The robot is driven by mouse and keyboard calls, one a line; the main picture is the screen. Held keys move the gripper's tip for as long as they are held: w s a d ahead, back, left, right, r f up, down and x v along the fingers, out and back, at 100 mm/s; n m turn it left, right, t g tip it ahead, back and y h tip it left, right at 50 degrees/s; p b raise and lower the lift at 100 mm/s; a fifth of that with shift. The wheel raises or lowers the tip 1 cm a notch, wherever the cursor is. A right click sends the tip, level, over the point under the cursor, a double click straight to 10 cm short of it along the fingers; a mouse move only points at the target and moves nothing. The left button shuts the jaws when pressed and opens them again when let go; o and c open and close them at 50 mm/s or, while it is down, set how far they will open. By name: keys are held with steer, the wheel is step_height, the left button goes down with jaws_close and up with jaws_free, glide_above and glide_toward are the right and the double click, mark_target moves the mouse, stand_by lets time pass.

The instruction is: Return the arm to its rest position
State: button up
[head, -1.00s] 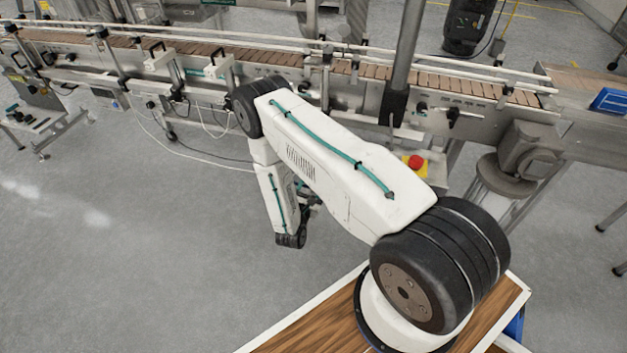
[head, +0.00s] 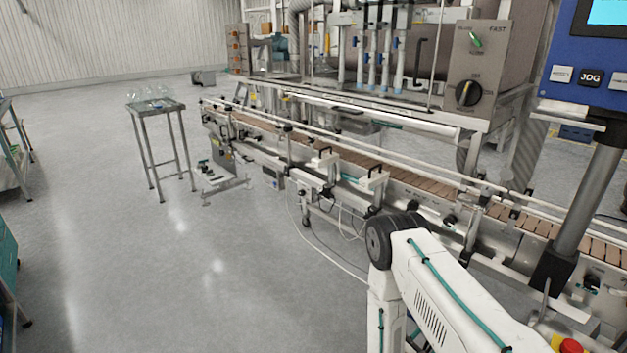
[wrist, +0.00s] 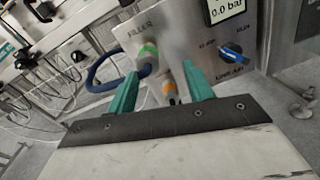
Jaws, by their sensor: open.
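My gripper (wrist: 160,90) shows in the wrist view with its two teal fingers spread apart and nothing between them. Behind the fingers is a grey control panel with a green knob or button (wrist: 149,50), an orange fitting (wrist: 169,88) and a blue selector knob (wrist: 231,54). I cannot tell how far the fingers are from the panel. In the head view my white arm with a teal cable is at the lower right, and my gripper is out of the frame.
A conveyor (head: 400,182) with rails crosses the head view in front of my arm. A red emergency button (head: 571,346) is at the bottom right. A filler cabinet (head: 478,60) stands behind. A small table (head: 157,107) with clear items stands at left. The middle floor is clear.

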steer(key=s+d+r+m+g, duration=0.1)
steer(key=s+r+m+g, duration=0.35)
steer(key=r, duration=0.25)
steer(key=s+r+m+g, duration=0.35)
steer(key=r+g, duration=0.25)
steer(key=r, duration=0.2)
steer(key=s+d+r+m+g, duration=0.1)
steer(key=s+r+m+g, duration=0.3)
steer(key=r+g, duration=0.25)
steer(key=s+a+r+m+t+y, duration=0.2)
steer(key=s+a+r+y, duration=0.3)
steer(key=r, duration=0.5)
steer(key=s+a+r+m+t+y, duration=0.3)
steer(key=s+a+r+m+y, duration=0.1)
steer(key=r, duration=0.6)
steer(key=s+a+r+m+t+y, duration=0.3)
steer(key=s+a+r+m+y, duration=0.1)
steer(key=r, duration=0.6)
steer(key=s+a+y, duration=0.1)
steer(key=s+a, duration=0.1)
steer(key=s, duration=0.1)
steer(key=shift+s+r+m+y, duration=0.15)
steer(key=shift+s+m+y, duration=0.05)
steer(key=shift+m+y, duration=0.1)
